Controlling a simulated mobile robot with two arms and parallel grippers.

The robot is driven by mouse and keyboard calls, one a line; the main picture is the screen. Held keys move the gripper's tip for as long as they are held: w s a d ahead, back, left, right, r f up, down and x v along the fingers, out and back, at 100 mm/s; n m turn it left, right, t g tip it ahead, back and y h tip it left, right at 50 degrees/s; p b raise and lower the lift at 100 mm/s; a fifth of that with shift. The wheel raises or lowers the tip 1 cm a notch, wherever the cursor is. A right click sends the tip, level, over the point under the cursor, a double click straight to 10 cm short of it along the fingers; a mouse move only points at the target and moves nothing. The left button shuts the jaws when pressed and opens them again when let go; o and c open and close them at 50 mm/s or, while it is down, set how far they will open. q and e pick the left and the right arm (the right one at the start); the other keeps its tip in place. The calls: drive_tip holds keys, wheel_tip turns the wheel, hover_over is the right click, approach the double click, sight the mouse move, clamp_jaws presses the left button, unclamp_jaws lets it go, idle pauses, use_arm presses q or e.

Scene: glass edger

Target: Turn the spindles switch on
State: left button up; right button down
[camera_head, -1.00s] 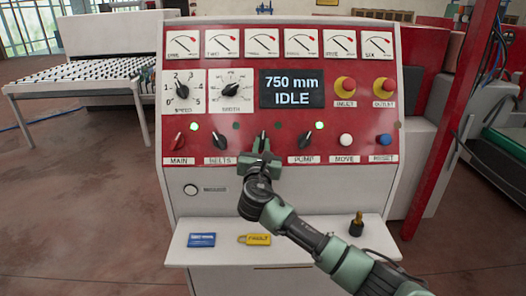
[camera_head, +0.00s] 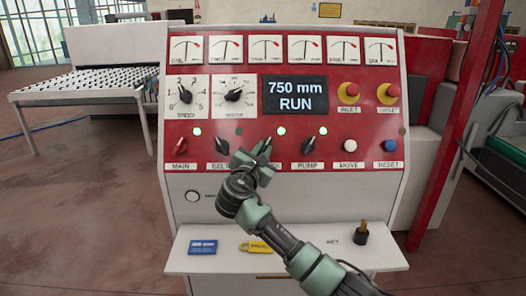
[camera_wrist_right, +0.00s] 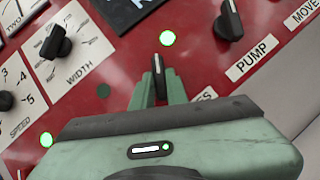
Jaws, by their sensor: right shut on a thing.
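The spindles switch (camera_wrist_right: 158,72) is a black knob on the red panel, between the belts and pump switches. Its label is mostly covered by my gripper. My right gripper (camera_head: 262,152) is shut on this knob, one finger on each side, which the right wrist view also shows. The lamp (camera_head: 281,131) above the switch is lit green, and it is bright in the wrist view (camera_wrist_right: 167,38). The display (camera_head: 294,94) reads 750 mm RUN. My left gripper is not in view.
The belts switch (camera_head: 222,145) and pump switch (camera_head: 309,145) flank my gripper closely. The belts lamp (camera_head: 239,131) is dark.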

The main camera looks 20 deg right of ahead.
drive_tip(key=shift+f, duration=0.1)
drive_tip(key=c, duration=1.4)
unclamp_jaws()
drive_tip(key=b+v, duration=0.2)
drive_tip(key=v, duration=0.5)
drive_tip(key=shift+s+a+b, duration=0.25)
drive_tip(key=shift+s+b, duration=0.1)
